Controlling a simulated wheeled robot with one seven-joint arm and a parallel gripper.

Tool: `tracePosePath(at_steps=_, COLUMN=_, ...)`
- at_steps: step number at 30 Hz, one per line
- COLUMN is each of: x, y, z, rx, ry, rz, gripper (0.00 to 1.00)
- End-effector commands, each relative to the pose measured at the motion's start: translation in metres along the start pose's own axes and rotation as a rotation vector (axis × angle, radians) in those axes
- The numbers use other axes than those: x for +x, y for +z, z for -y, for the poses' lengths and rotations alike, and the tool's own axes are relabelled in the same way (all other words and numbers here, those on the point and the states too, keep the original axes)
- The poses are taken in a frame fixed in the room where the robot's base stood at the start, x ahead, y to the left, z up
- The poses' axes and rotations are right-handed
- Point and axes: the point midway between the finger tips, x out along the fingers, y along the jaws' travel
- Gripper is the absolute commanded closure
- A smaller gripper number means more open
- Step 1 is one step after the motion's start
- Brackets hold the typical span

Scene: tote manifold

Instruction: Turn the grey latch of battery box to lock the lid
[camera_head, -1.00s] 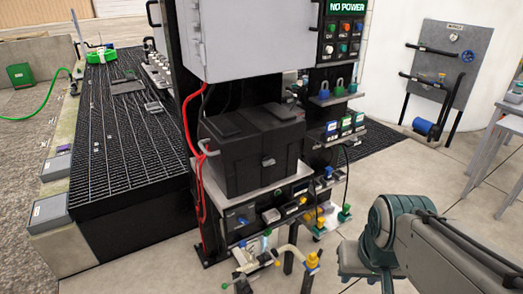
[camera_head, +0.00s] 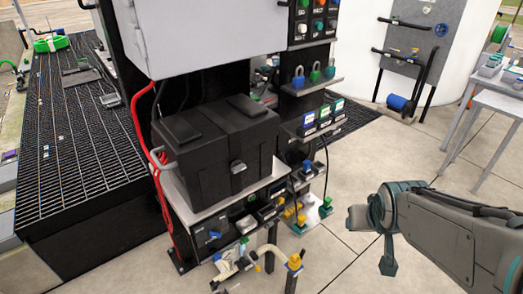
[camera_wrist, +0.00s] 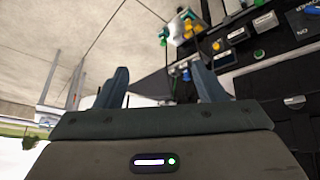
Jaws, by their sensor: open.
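The black battery box (camera_head: 200,168) sits on a grey shelf below the grey cabinet in the head view. Its black lid (camera_head: 232,118) lies on top and looks closed. The small grey latch (camera_head: 238,167) is on the box's front face, just under the lid edge; its exact turn is hard to tell. My gripper (camera_wrist: 162,85) is open and empty in the wrist view, its two teal fingers spread apart. In the head view my arm is at the right, well apart from the box and over the floor.
The grey cabinet (camera_head: 205,35) overhangs the box. Red cables (camera_head: 157,150) run down its left side. Padlocks stand on a shelf (camera_head: 312,84) to the right. Fittings with yellow and white parts (camera_head: 235,262) stick out below. Open floor lies between my arm and the stand.

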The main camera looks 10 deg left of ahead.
Motion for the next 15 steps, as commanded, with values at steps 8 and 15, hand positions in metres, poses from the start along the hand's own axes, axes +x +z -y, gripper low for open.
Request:
tracePosePath(at_steps=8, x=0.070, y=-0.060, z=0.051, rx=-0.187, ry=-0.098, rz=-0.339, gripper=0.36)
tracePosePath(at_steps=15, x=0.100, y=-0.086, z=0.123, rx=-0.305, ry=-0.302, rz=-0.630, gripper=0.36)
